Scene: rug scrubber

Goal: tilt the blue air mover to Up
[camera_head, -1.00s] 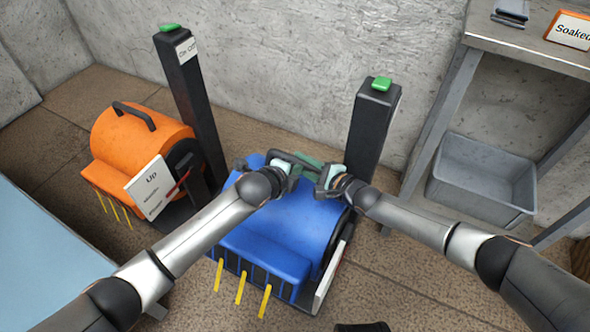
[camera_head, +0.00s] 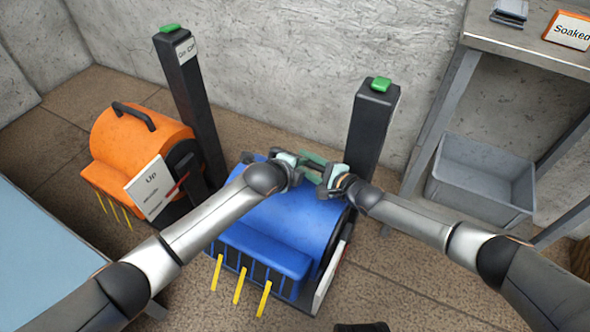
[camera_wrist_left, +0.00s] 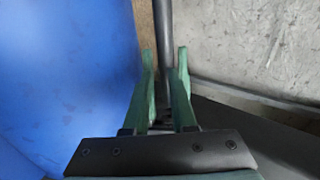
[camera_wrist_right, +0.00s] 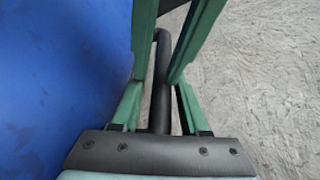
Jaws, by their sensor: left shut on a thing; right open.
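The blue air mover (camera_head: 285,225) stands on the floor in the middle of the head view, its body on the left of both wrist views. My left gripper (camera_wrist_left: 166,65) is shut on its dark handle bar (camera_wrist_left: 163,25), which runs between the green fingers. My right gripper (camera_wrist_right: 165,75) is open, with the same bar (camera_wrist_right: 160,90) between its fingers. In the head view both grippers meet at the top back of the blue body and hide most of the handle. A white plate (camera_head: 328,275) on its right side is seen edge-on, so its marking cannot be read.
An orange air mover (camera_head: 145,140) with a plate reading "Up" (camera_head: 152,187) stands at left. Dark posts with green tops (camera_head: 195,95) (camera_head: 370,130) rise behind the machines. A grey bin (camera_head: 480,180) sits under a metal table (camera_head: 530,45) at right. The wall is close behind.

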